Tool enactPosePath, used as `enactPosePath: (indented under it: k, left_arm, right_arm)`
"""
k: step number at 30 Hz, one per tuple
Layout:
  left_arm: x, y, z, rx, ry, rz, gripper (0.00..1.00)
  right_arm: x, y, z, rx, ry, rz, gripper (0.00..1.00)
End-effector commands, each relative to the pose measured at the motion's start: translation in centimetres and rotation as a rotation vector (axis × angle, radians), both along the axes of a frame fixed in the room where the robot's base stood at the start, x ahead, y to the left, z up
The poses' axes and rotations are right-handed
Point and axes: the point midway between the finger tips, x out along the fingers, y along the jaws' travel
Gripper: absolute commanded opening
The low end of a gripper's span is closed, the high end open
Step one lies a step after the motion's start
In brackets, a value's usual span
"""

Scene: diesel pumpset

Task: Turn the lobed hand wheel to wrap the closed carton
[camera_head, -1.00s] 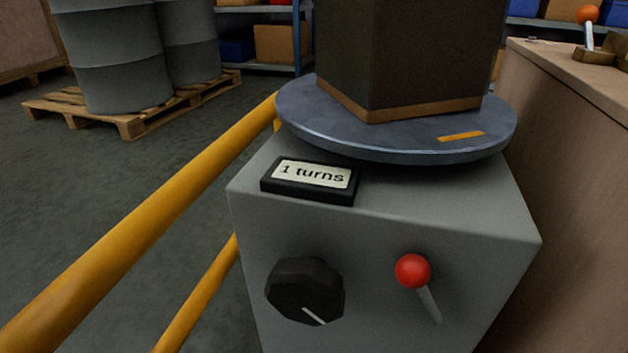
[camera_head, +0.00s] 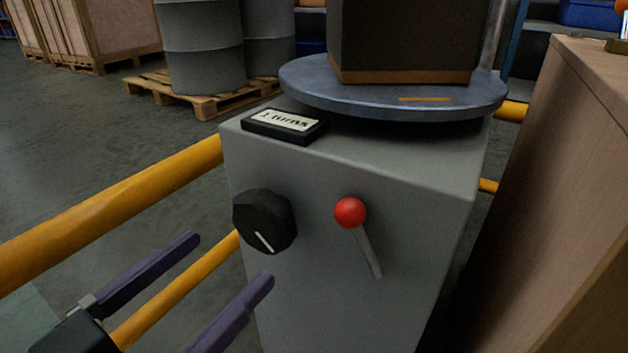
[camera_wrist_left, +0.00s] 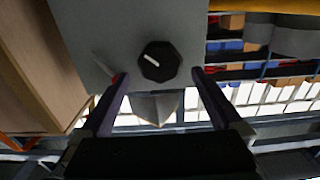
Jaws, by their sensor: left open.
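The black lobed hand wheel (camera_head: 265,221) with a white pointer line is on the front of the grey machine cabinet (camera_head: 345,170). It also shows in the left wrist view (camera_wrist_left: 160,61), ahead of and between my fingers. My left gripper (camera_head: 230,258) is open and empty, with its purple fingers below and in front of the wheel, apart from it. In the left wrist view my left gripper (camera_wrist_left: 160,75) shows both fingers spread. The dark carton (camera_head: 402,40) stands on the round turntable (camera_head: 330,92) on top of the cabinet. My right gripper is not seen.
A red-knobbed lever (camera_head: 350,212) sticks out right of the wheel. A counter display (camera_head: 285,125) lies on the cabinet top. Yellow rails (camera_head: 120,205) run along the left. A wooden box-like unit (camera_head: 560,150) stands close on the right. Drums on a pallet (camera_head: 200,95) stand behind.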

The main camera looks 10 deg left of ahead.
Motion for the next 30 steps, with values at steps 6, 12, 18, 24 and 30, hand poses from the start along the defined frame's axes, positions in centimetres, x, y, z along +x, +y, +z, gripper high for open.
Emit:
enactPosePath:
  k: [6,12,18,24,30]
  left_arm:
    - [4.1,-1.5,-0.2,0.001,-0.006,-0.001,1.00]
    - [6.5,-2.3,-0.1,0.001,-0.003,0.000,1.00]
    - [7.1,-2.6,0.0,0.000,0.001,0.001,1.00]
    - [7.1,-2.6,0.0,0.000,0.001,0.002,0.95]
    - [7.0,-2.6,0.0,0.000,0.000,0.002,0.73]
  right_arm:
    - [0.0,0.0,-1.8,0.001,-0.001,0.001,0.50]
    - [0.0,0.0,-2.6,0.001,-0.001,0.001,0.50]
    - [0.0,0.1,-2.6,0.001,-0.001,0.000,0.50]
    - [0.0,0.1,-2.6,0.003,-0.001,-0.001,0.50]
    - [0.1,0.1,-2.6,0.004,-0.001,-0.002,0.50]
